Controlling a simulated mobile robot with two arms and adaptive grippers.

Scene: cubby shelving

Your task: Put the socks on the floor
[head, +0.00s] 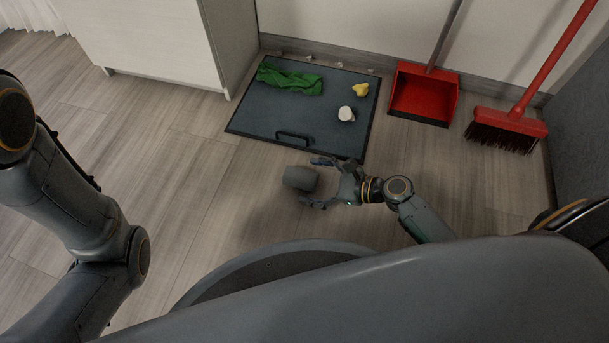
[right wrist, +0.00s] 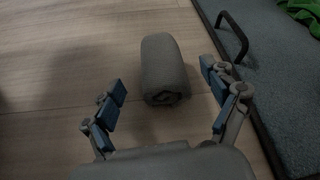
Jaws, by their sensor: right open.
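The socks (head: 300,178) are a grey rolled bundle just left of my right gripper in the head view. In the right wrist view the rolled socks (right wrist: 163,68) lie ahead of and between the open fingers, apart from them. Wood floor shows around the bundle; whether it rests on the floor or is slightly above it is hard to tell. My right gripper (head: 318,181) is open and empty, its fingers pointing at the bundle; it also shows in the right wrist view (right wrist: 170,102). My left arm shows at the left of the head view, but its gripper is out of view.
A dark panel with a handle (head: 262,128) lies behind the socks. On it are a green cloth (head: 290,79), a yellow item (head: 360,90) and a white item (head: 346,114). A red dustpan (head: 424,94) and broom (head: 510,122) stand at the back right. Floor at left is clear.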

